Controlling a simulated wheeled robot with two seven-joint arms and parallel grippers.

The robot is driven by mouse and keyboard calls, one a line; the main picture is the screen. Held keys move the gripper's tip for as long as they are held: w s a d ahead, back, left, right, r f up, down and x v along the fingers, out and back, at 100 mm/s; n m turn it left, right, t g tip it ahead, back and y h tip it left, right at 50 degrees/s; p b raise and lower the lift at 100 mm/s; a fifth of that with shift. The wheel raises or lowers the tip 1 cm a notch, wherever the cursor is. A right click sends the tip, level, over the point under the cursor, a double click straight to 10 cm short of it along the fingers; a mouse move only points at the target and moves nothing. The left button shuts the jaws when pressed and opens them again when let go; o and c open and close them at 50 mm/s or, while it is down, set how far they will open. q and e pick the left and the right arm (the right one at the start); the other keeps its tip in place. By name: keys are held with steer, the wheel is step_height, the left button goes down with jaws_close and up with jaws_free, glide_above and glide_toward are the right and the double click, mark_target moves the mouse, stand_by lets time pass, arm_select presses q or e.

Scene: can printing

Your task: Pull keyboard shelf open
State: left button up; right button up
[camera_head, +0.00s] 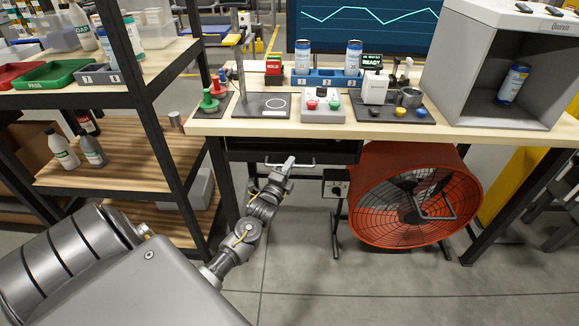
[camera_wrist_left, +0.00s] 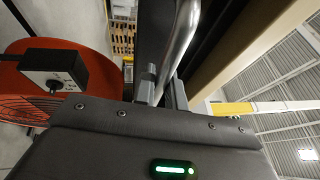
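The keyboard shelf (camera_head: 246,154) is a dark, flat drawer under the worktable's top, left of the fan. Its front sits close to the table's front edge. A silver bar handle (camera_head: 306,163) runs along its front; the handle also crosses the left wrist view as a bent metal bar (camera_wrist_left: 180,42). The fingertips are partly hidden. My right gripper is not in view.
The worktable (camera_head: 215,127) carries a button box (camera_head: 322,104), cans (camera_head: 302,57) and a grey booth (camera_head: 466,85). A large orange fan (camera_head: 415,205) stands under it at right. A shelf rack (camera_head: 165,150) stands close at left. The floor in front is clear.

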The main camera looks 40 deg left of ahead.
arm_select(q)
jaws_close()
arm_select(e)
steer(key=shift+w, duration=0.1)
arm_select(q)
steer(key=shift+d, duration=0.1)
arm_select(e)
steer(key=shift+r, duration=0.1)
